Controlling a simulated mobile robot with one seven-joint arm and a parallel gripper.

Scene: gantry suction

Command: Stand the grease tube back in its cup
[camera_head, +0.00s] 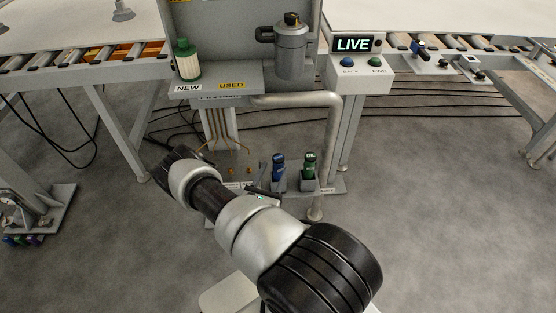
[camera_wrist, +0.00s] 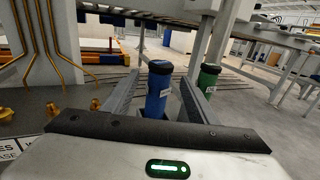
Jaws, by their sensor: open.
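A blue tube with a dark cap (camera_head: 278,165) stands about upright in a small grey holder on the low shelf of the stand. A green tube (camera_head: 310,163) stands in a similar holder to its right. I cannot read a grease label on either tube. In the wrist view my gripper (camera_wrist: 160,82) is open, with one finger on each side of the blue tube (camera_wrist: 157,100). I cannot tell whether the fingers touch it. The green tube (camera_wrist: 207,78) is outside the right finger, farther back. The blue tube's base is hidden behind my gripper body.
A grey pipe (camera_head: 333,140) rises just right of the tubes. Brass fittings (camera_wrist: 52,109) and copper lines lie left of my gripper.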

